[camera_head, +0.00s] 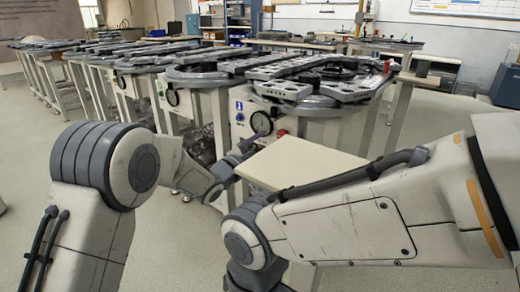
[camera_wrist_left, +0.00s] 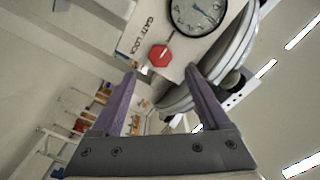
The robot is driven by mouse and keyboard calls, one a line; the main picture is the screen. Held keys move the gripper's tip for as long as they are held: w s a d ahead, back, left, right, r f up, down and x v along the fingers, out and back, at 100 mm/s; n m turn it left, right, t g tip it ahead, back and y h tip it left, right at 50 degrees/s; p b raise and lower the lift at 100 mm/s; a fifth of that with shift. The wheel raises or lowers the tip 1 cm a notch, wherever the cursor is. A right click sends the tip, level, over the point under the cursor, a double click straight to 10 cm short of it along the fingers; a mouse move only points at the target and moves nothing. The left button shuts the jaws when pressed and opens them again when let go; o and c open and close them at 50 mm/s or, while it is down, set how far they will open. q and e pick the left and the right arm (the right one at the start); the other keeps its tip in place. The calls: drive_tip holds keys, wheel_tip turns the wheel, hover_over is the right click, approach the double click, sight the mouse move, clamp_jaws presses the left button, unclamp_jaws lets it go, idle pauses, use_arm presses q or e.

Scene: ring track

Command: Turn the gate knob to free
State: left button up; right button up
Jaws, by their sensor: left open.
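The gate knob (camera_wrist_left: 160,55) is a red octagon on a white panel marked GATE LOCK in the left wrist view. A thin pointer runs from it toward a round dial (camera_wrist_left: 198,12). In the head view a small red spot, likely the knob (camera_head: 281,133), shows beside a dial (camera_head: 262,122) on the front of the nearest ring track. My left gripper (camera_wrist_left: 160,72) is open and empty, its fingertips on either side of the knob in the picture; I cannot tell the gap to it. It also shows in the head view (camera_head: 246,148), near the panel. My right gripper is out of view.
A pale tabletop (camera_head: 300,162) stands in front of the nearest track (camera_head: 318,85), just right of my left gripper. More ring tracks on legged stands (camera_head: 140,60) line up to the left. Open floor (camera_head: 185,240) lies between my arms.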

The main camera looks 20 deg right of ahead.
use_arm(q)
drive_tip(key=v, duration=0.2)
drive_tip(key=shift+s+a, duration=0.25)
